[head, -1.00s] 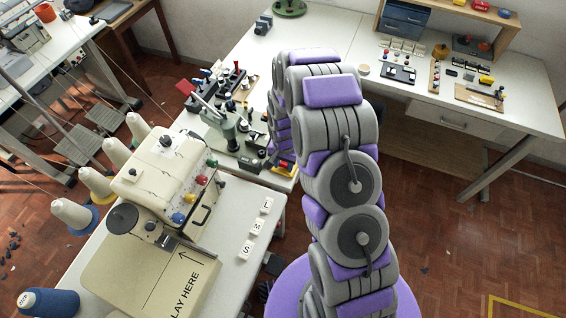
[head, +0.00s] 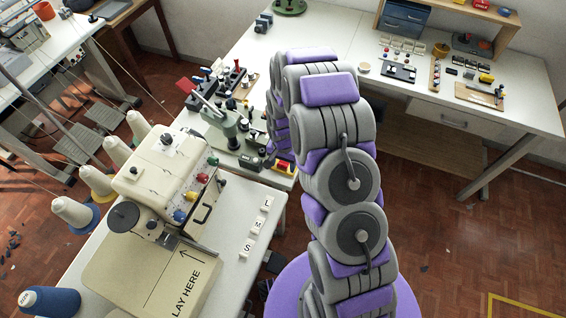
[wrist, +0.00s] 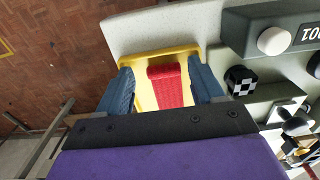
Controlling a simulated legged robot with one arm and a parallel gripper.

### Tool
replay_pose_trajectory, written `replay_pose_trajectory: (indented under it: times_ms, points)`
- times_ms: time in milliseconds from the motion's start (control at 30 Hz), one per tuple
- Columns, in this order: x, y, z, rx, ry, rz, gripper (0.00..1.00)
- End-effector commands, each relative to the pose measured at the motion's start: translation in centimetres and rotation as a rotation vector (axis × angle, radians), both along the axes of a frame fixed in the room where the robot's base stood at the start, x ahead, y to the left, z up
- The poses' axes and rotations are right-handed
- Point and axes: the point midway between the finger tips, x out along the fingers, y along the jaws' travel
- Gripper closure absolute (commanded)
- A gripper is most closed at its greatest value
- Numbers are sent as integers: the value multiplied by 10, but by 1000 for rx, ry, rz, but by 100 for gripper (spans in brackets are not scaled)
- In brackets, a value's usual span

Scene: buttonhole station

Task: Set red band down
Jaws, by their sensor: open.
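The red band (wrist: 168,88) is a ribbed red strip in the wrist view. It lies over a yellow tray (wrist: 146,94) with a raised rim at the pale table's edge. My gripper (wrist: 162,74) is open, its two dark blue fingers on either side of the tray and band. Whether the fingers touch the tray cannot be told. The dark palm edge hides the near end of the band. In the head view the red band (head: 285,168) and yellow tray (head: 279,174) show small at the table's front corner, and my arm hides most of the gripper.
A green machine (head: 229,125) stands just left of the tray. A cream sewing machine (head: 165,175) with thread cones fills the near table. White tiles marked L, M and S (head: 256,226) lie beside it. A black-and-white checkered knob (wrist: 240,80) is close right of the gripper.

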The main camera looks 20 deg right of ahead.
Motion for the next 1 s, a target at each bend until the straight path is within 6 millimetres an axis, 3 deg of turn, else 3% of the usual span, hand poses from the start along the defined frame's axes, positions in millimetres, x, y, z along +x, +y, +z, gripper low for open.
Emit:
replay_pose_trajectory:
  times_ms: [267, 633, 1000]
  points:
    - [1, 0, 34, 0, -4, 0, 33]
    - [1, 0, 112, 0, -5, 0, 33]
    - [-4, 0, 139, 1, 1, 14, 33]
